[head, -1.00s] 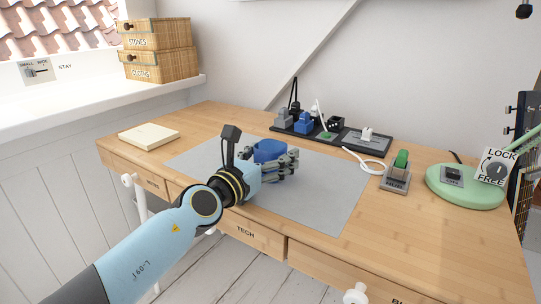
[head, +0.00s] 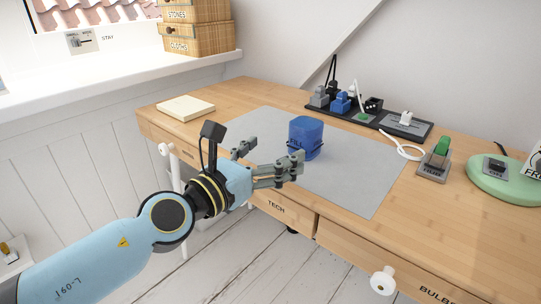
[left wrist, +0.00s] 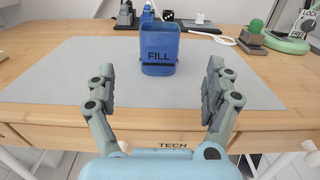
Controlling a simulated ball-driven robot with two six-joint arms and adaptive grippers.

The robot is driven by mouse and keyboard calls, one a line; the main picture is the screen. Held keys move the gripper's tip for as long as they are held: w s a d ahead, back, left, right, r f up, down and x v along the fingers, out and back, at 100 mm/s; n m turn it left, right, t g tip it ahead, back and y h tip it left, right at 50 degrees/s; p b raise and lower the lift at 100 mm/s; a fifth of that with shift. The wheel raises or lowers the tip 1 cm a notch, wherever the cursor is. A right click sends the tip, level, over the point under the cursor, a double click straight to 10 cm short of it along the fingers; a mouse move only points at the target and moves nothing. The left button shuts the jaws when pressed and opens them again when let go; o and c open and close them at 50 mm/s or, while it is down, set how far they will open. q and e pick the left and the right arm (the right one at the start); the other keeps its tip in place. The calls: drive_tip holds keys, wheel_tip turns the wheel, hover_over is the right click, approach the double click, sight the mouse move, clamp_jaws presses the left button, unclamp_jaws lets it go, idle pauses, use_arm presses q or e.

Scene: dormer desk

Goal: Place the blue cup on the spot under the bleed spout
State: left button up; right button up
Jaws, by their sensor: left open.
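The blue cup (head: 305,134) stands upright on the grey mat (head: 345,190) on the desk. In the left wrist view the cup (left wrist: 159,45) shows the word FILL and a dark line across its front. My left gripper (head: 271,156) is open and empty, in front of the cup and apart from it. In the left wrist view its two fingers (left wrist: 160,82) are spread wide, with the cup beyond them, roughly centred. I cannot make out the bleed spout or the spot under it. My right gripper is not in view.
A black strip (head: 379,122) with grey, blue and black blocks stands at the desk's back. A white cable (head: 402,148), a grey block with a green knob (head: 437,160) and a green round base (head: 500,188) are to the right. A cream block (head: 186,108) lies at the left.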

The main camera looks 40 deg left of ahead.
sight(297, 138)
use_arm(q)
drive_tip(key=shift+s+f+m, duration=0.1)
drive_tip(key=shift+s+m, duration=0.15)
drive_tip(key=shift+m, duration=0.35)
drive_tip(key=shift+w+d+f, duration=0.1)
drive_tip(key=shift+w+d, duration=0.1)
drive_tip(key=shift+w+d+n, duration=0.15)
drive_tip(key=shift+w+n, duration=0.2)
drive_tip(key=shift+n, duration=0.05)
drive_tip(key=w, duration=0.1)
drive_tip(key=w+p, duration=0.1)
drive_tip(key=w, duration=0.1)
drive_tip(key=w+p, duration=0.1)
drive_tip(key=w, duration=0.1)
drive_tip(key=shift+d+r, duration=0.2)
drive_tip(key=shift+r, duration=0.1)
drive_tip(key=shift+w, duration=0.3)
drive_tip(key=w, duration=0.4)
drive_tip(key=shift+w+a+f, duration=0.2)
drive_tip(key=shift+w, duration=0.5)
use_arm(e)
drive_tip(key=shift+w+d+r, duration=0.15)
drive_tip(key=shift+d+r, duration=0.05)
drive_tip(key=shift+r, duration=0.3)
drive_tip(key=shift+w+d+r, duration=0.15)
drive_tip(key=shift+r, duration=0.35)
